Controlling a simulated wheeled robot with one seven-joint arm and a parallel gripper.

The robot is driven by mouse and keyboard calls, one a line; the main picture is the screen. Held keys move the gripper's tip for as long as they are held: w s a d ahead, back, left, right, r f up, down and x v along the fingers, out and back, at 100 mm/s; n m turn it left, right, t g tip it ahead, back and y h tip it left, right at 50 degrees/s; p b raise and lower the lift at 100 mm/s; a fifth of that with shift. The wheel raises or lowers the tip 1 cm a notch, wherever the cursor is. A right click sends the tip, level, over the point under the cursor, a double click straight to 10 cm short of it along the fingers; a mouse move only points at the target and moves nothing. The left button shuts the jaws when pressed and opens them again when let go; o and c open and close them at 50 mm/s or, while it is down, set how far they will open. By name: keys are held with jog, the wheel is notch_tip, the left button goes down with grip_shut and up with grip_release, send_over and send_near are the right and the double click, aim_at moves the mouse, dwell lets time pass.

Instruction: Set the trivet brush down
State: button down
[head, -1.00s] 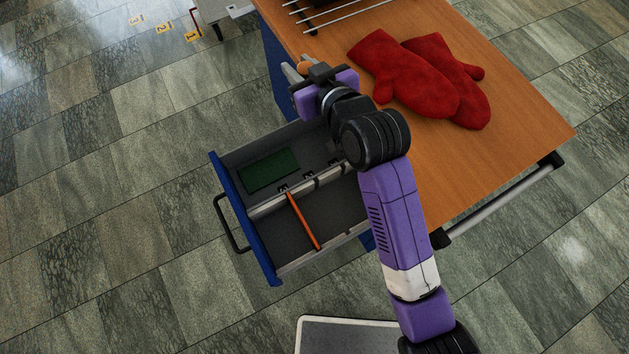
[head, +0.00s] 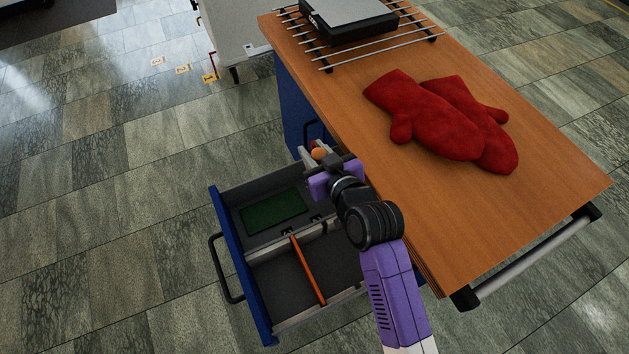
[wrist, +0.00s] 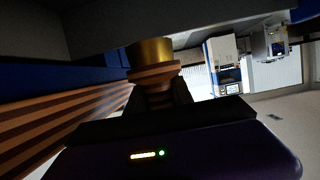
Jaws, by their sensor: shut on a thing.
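My gripper (head: 311,154) is beside the table's left edge, by the far end of the open drawer (head: 262,256). It is shut on the trivet brush, whose small orange-brown part (head: 318,154) shows between the fingers in the head view. In the wrist view the trivet brush (wrist: 152,72) shows as a wooden piece with a brass-coloured band, between the dark fingers. The rest of the brush is hidden. The trivet, a rack of metal bars (head: 345,64), stands at the table's far end with a black and grey object (head: 350,20) on it.
Red mitts (head: 440,120) lie on the wooden table (head: 530,215). The table's near part is clear.

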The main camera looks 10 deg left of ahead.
notch_tip(320, 180, down, 11)
jog(key=shift+r+b, duration=0.2)
jog(key=shift+b, duration=0.8)
jog(key=shift+f, duration=0.2)
jog(key=c, duration=1.1)
grip_release()
jog(key=shift+r, duration=0.15)
jog(key=v, duration=0.7)
jog(key=shift+s+d+r, duration=0.1)
jog(key=shift+s, duration=0.1)
